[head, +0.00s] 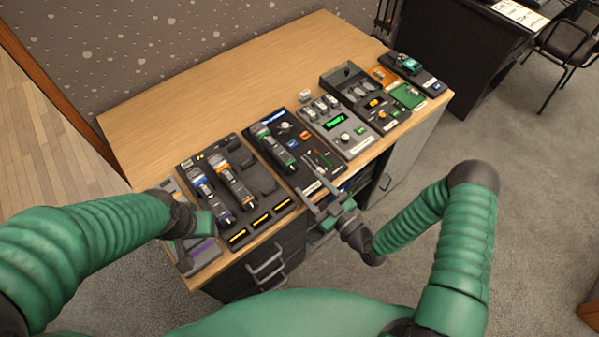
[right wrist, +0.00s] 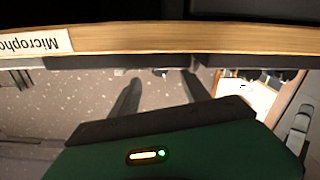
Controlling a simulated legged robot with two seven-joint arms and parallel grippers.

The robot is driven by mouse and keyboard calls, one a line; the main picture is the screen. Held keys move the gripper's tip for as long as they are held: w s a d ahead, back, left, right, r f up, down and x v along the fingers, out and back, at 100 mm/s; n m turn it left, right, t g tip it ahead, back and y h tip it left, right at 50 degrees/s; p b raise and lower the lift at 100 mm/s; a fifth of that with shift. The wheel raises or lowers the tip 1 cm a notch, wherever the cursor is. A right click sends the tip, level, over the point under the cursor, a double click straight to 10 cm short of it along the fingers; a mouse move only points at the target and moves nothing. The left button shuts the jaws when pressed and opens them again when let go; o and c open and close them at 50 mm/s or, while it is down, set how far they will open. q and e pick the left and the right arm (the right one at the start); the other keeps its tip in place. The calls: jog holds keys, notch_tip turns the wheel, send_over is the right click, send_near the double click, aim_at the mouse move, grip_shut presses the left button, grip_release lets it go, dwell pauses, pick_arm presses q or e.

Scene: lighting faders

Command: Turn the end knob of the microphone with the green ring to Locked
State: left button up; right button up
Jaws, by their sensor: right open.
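The microphone with the green ring (head: 273,146) lies on a dark panel (head: 292,128) near the middle of the desk in the head view. Two other microphones, one with a blue ring (head: 208,187) and one with an orange ring (head: 236,184), lie on the panel to its left. My right gripper (head: 317,200) is open and empty at the desk's front edge, below and right of the green-ringed microphone and apart from it. Its two spread fingers show in the right wrist view (right wrist: 160,92). My left gripper (head: 190,240) is at the desk's front left corner; its jaws are unclear.
A grey panel with a green display (head: 335,121) and several other control panels stand to the right. The desk (head: 150,120) is bare behind the panels. In the right wrist view, a partly cut-off label (right wrist: 35,42) sits on the wooden edge (right wrist: 180,40).

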aim_at(296, 170)
jog(key=x, duration=0.6)
grip_shut()
